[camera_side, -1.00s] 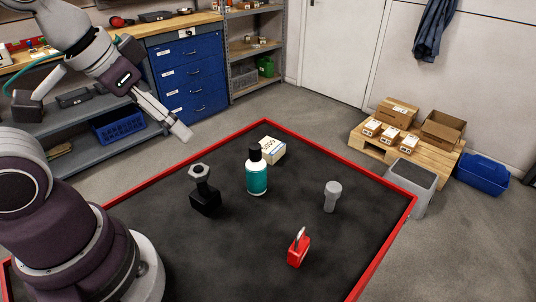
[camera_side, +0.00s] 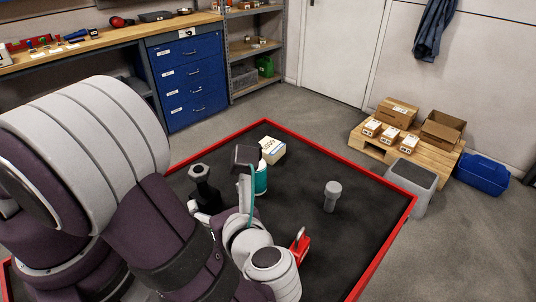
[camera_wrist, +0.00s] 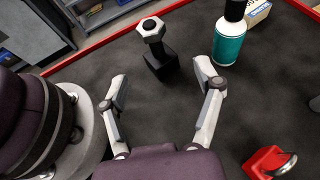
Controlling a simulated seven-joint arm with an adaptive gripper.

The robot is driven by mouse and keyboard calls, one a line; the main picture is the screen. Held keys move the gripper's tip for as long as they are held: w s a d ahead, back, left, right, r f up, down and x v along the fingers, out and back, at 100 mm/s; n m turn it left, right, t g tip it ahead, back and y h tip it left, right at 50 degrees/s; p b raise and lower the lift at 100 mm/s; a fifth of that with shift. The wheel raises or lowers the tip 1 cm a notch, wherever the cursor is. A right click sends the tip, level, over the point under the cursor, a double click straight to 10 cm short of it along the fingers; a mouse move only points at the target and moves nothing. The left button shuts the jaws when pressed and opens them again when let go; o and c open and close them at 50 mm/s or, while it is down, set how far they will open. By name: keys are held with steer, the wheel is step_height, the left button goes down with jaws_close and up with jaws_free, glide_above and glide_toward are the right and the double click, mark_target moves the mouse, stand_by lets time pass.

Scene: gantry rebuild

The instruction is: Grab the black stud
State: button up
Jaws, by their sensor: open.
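The black stud (camera_wrist: 159,62) stands upright on the dark mat, with a square black base and a grey hexagonal head. It is ahead of my gripper (camera_wrist: 162,85) in the wrist view, roughly in line with the gap between the two fingers. My gripper is open and empty, and its fingertips are short of the stud. In the side view the stud (camera_side: 206,190) shows behind my arm, its lower part partly covered.
A teal bottle (camera_wrist: 229,43) stands right of the stud, with a small white-and-yellow box (camera_side: 272,150) behind it. A red padlock-like object (camera_wrist: 269,162) lies nearer, at right. A grey bolt (camera_side: 332,195) stands apart. A red rim (camera_side: 320,146) edges the mat.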

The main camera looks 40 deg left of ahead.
mark_target(202, 177)
steer(key=shift+m+y, duration=0.3)
steer(key=x, duration=1)
steer(key=shift+s+a+r, duration=0.2)
steer(key=shift+a+r, duration=0.05)
steer(key=shift+a, duration=0.15)
jaws_close()
steer(key=shift+r, duration=0.15)
